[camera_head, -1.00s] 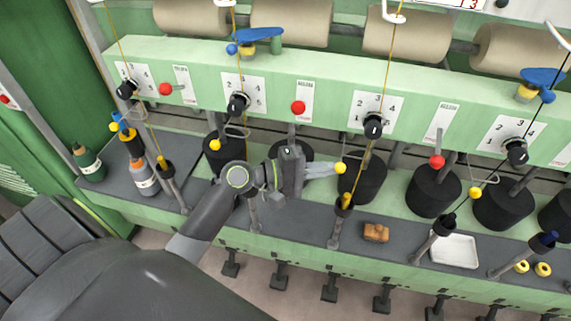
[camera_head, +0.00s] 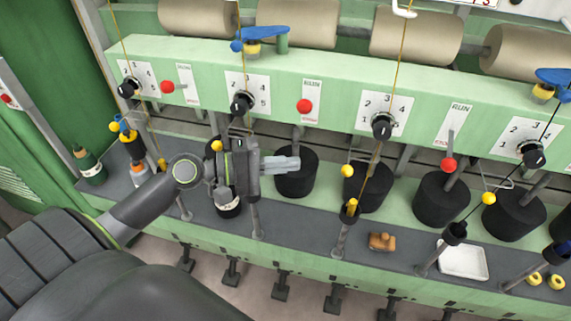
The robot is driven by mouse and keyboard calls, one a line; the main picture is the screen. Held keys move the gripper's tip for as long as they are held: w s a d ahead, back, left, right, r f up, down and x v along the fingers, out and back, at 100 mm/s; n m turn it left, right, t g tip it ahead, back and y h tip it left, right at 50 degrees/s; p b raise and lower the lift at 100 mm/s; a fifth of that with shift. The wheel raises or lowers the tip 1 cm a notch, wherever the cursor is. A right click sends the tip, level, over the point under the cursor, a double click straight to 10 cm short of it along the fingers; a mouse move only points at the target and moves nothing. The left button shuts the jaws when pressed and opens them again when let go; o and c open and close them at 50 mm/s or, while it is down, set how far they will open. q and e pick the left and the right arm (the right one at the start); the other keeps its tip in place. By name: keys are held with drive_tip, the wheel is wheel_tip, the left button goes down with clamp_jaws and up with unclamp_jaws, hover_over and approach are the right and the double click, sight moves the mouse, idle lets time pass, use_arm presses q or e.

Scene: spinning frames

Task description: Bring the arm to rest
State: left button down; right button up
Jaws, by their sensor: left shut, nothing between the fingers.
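My left gripper (camera_head: 283,163) shows in the head view, its arm coming in from the left. Its fingers are shut with nothing between them and point right, in front of a black cylinder (camera_head: 297,175) of the spinning frame. My left arm crosses over the grey shelf and hides part of the black cylinders and posts behind it. My right gripper is not in the picture.
The green machine panel (camera_head: 340,75) with dials and red knobs runs behind the gripper. The grey shelf (camera_head: 300,225) holds a brown block (camera_head: 382,241), a white tray (camera_head: 462,260) and yellow rings (camera_head: 545,281). Bottles (camera_head: 90,165) stand at the left. Yellow threads hang down.

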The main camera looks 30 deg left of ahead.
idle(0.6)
use_arm(q)
drive_tip(key=s+d+f+m+g+y, duration=0.1)
drive_tip(key=s+f+m+g+y, duration=0.15)
drive_tip(key=s+f+m, duration=0.35)
drive_tip(key=s+f+m+g+y, duration=0.1)
drive_tip(key=s+f+m+y, duration=0.2)
drive_tip(key=f, duration=0.5)
drive_tip(key=s+a+f+m+g+y, duration=0.1)
drive_tip(key=s+a+f+g+y, duration=0.1)
drive_tip(key=s+a+f+y, duration=0.3)
drive_tip(key=s+a+f+g+y, duration=0.1)
drive_tip(key=s+a+g+y, duration=0.1)
drive_tip(key=s+y, duration=0.35)
wheel_tip(320, 180, down, 26)
drive_tip(key=s+a+g+h, duration=0.2)
drive_tip(key=s+d+f, duration=0.1)
drive_tip(key=s+f, duration=1.3)
drive_tip(key=shift+s+d+f+g, duration=0.3)
drive_tip(key=shift+g, duration=0.05)
